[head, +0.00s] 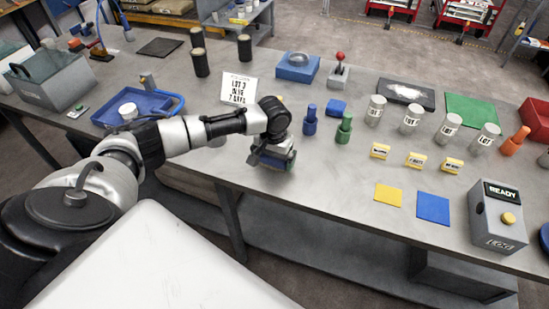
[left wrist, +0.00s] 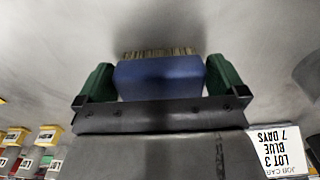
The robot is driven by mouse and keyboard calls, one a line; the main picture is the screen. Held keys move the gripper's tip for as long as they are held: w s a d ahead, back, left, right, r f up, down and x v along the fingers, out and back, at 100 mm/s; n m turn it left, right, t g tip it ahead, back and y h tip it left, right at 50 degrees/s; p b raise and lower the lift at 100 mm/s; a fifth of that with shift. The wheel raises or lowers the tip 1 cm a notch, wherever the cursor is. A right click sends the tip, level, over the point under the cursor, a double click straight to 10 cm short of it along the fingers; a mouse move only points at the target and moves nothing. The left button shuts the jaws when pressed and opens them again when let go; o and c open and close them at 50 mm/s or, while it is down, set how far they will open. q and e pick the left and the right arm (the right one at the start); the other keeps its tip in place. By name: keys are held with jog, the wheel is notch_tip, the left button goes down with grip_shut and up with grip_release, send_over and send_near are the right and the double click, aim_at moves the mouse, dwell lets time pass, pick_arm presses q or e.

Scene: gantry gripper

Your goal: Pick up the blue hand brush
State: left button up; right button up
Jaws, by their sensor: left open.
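The blue hand brush (left wrist: 160,76) shows in the left wrist view as a blue block with tan bristles (left wrist: 158,52) along its far edge. It lies between the two green fingers of my left gripper (left wrist: 160,82), which is open. The fingers stand close to both ends of the block; I cannot tell whether they touch it. In the head view my left gripper (head: 273,158) is low over the front edge of the grey table (head: 330,165) and hides most of the brush. My right gripper is not in view.
A white job card (head: 238,89) stands behind the gripper. A blue tray (head: 135,105) is at left. The table just right of the gripper is clear.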

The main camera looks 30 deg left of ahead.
pick_arm(q)
jog(key=c, duration=0.7)
jog(key=shift+o, duration=0.2)
jog(key=shift+r, duration=0.1)
jog(key=shift+r, duration=0.6)
notch_tip(320, 180, up, 2)
jog(key=shift+r+b, duration=0.25)
jog(key=shift+b, duration=0.35)
jog(key=s+d+r+b, duration=0.1)
jog(key=s+d+r, duration=0.2)
jog(key=d+r, duration=0.4)
jog(key=d, duration=0.4)
jog(key=shift+d+r+b, duration=0.15)
jog(key=shift+b, duration=0.2)
